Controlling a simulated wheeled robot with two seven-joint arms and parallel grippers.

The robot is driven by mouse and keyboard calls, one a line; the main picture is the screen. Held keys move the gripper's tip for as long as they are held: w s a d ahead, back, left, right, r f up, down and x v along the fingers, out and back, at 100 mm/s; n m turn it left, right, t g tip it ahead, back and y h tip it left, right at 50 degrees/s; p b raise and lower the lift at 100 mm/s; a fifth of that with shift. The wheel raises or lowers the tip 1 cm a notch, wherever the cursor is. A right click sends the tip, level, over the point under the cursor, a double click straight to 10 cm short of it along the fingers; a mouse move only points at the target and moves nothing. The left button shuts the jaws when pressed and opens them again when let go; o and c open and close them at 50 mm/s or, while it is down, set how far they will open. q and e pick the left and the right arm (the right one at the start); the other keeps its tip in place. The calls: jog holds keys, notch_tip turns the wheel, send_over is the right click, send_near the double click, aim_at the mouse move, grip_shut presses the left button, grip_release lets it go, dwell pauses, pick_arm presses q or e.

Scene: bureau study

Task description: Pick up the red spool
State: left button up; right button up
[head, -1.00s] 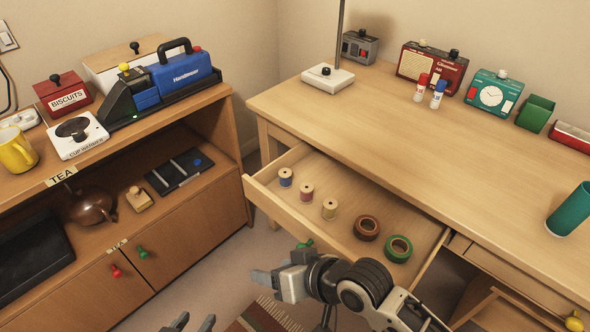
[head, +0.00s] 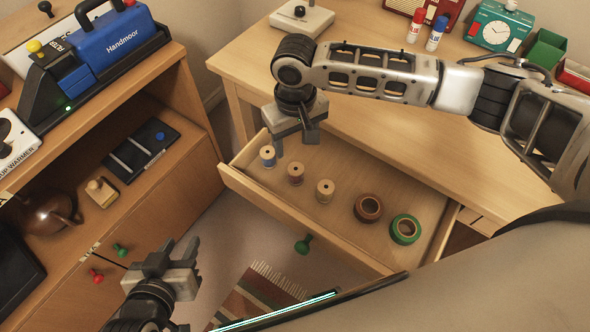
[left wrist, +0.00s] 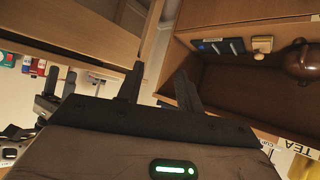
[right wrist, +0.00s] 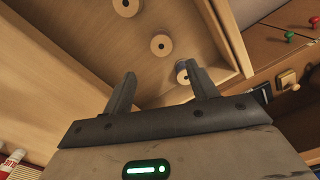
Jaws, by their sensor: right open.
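A brown tape roll (head: 368,208) and a green tape roll (head: 405,229) lie right of the spools. The desk (head: 238,62) stands behind the drawer. A wooden cabinet (head: 165,100) is at the left. Open floor lies between cabinet and drawer.

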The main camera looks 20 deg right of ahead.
aim_at(295, 167)
notch_tip(295, 167, down, 6)
jog(key=shift+r, duration=0.1)
jog(key=f, duration=0.3)
jog(key=f+b, duration=0.1)
jog(key=f, duration=0.1)
jog(key=shift+s+a, duration=0.1)
jog(key=shift+s, duration=0.2)
jog(key=shift+c, duration=0.4)
jog(key=c, duration=1)
